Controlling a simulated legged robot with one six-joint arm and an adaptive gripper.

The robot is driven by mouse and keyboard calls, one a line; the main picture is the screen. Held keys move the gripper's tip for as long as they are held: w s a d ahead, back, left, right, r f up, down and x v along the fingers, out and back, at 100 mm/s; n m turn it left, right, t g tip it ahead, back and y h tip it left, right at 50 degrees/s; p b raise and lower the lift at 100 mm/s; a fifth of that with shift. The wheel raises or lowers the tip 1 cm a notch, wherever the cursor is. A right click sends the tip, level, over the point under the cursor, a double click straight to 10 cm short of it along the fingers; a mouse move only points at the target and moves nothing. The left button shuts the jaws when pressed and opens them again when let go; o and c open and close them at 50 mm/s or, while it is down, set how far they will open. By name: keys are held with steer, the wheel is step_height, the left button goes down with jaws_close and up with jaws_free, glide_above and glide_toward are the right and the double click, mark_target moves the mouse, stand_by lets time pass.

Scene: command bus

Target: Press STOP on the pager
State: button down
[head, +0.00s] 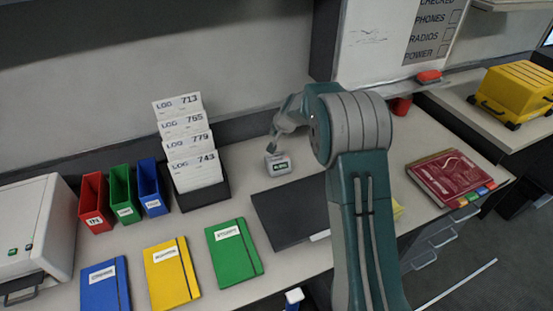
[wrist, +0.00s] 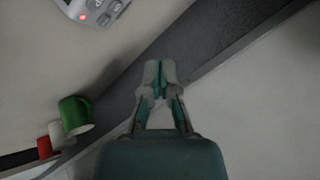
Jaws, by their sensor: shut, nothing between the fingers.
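The pager (head: 279,166) is a small grey device with a lit green display, on the counter right of the log card holder in the head view. In the wrist view the pager (wrist: 92,10) is cut off by the top left edge; grey buttons and a red light show on it. I cannot read which button is STOP. My gripper (head: 271,149) is close by the pager in the head view; I cannot tell whether it touches. In the wrist view my gripper (wrist: 159,64) has its fingertips together and empty, with the pager up and left of them.
A black card holder (head: 206,194) with log cards stands left of the pager. A dark flat folder (head: 282,214) lies in front. Blue, yellow and green notebooks (head: 234,248) line the front. A green mug (wrist: 75,115) shows in the wrist view. My arm hides part of the counter.

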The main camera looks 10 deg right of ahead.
mark_target(276, 158)
steer(key=shift+s+d+f, duration=0.1)
steer(key=shift+s+f, duration=0.1)
steer(key=shift+f, duration=1)
steer(key=shift+s+a+f, duration=0.1)
steer(key=shift+s+f, duration=0.15)
steer(key=shift+f, duration=1)
steer(key=shift+s+d+f, duration=0.1)
steer(key=shift+s+f, duration=0.1)
steer(key=shift+f, duration=1)
steer(key=shift+f, duration=0.15)
steer(key=shift+s+f, duration=0.15)
steer(key=shift+f, duration=0.35)
steer(key=shift+r, duration=0.75)
steer(key=shift+r, duration=0.1)
steer(key=shift+w+r, duration=0.2)
steer(key=shift+r, duration=0.6)
steer(key=shift+w+r, duration=0.15)
steer(key=shift+r, duration=0.65)
steer(key=shift+w+r, duration=0.2)
steer(key=shift+r, duration=0.6)
